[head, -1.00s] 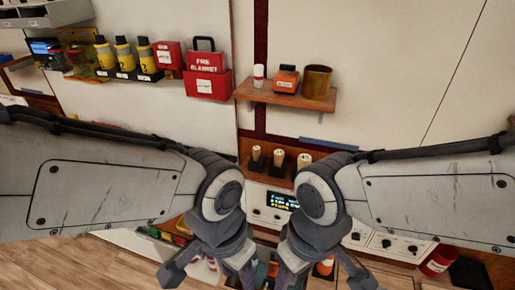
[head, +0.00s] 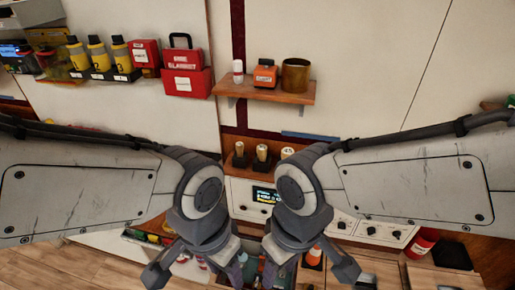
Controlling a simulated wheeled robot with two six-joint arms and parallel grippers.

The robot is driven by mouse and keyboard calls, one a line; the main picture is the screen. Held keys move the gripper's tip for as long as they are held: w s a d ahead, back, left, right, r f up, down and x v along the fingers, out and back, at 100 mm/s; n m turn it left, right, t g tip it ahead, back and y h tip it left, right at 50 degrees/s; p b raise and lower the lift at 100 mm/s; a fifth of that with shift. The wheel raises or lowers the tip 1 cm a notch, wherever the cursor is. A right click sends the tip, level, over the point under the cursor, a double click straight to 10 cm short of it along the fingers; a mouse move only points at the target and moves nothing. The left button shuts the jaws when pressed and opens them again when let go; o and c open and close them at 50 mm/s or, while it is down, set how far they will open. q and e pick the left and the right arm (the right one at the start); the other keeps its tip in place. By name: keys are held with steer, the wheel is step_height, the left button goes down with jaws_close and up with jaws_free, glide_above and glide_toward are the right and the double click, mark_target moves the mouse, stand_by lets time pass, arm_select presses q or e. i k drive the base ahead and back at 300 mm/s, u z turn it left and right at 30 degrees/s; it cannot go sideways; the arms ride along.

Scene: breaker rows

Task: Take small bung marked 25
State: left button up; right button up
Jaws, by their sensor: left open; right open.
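Three small pale cylinders, apparently bungs, stand upright in dark holders on the low wooden ledge: a left one (head: 239,149), a middle one (head: 262,152) and a right one (head: 287,153). The right one carries dark marking and is partly hidden by my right arm. I cannot read a 25 on any of them. My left gripper (head: 195,270) and my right gripper (head: 309,268) point down at the bottom of the view, below and in front of the ledge. Both are open, with their tips close to the picture's lower edge.
A wooden shelf (head: 265,91) above holds a white-red tube, an orange box and a brass cup (head: 295,75). Red fire blanket boxes (head: 187,82) and yellow bottles (head: 97,54) are at upper left. A panel with a lit display (head: 264,195) lies below the ledge.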

mark_target(239, 146)
steer(key=k, duration=0.5)
steer(key=u, duration=1.8)
steer(key=i, duration=1.4)
steer(key=z, duration=2.9)
steer(key=i, duration=0.5)
steer(key=u, duration=0.05)
